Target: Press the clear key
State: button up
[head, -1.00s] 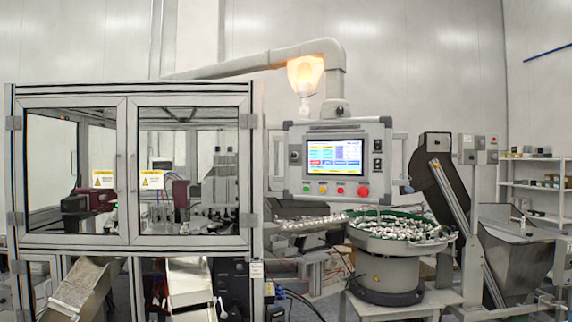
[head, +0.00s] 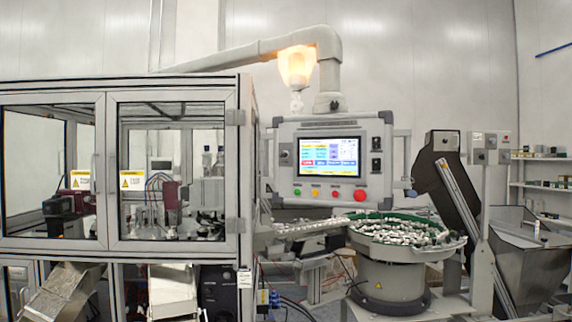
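The control panel (head: 380,193) hangs from a grey overhead arm in the middle of the head view. Its lit touchscreen (head: 329,157) shows rows of coloured blocks, but the labels are too small to read, so I cannot tell which is the clear key. Below the screen is a row of buttons: a green button (head: 297,192), a yellow button (head: 315,193), a smaller red button (head: 335,195) and a larger red button (head: 360,195). My gripper is not in view.
A glass-doored machine enclosure (head: 108,250) stands on the left. A round bowl feeder (head: 390,274) full of small parts sits below and right of the panel. A grey hopper (head: 540,260) is at the right. An orange lamp (head: 297,66) glows above the panel.

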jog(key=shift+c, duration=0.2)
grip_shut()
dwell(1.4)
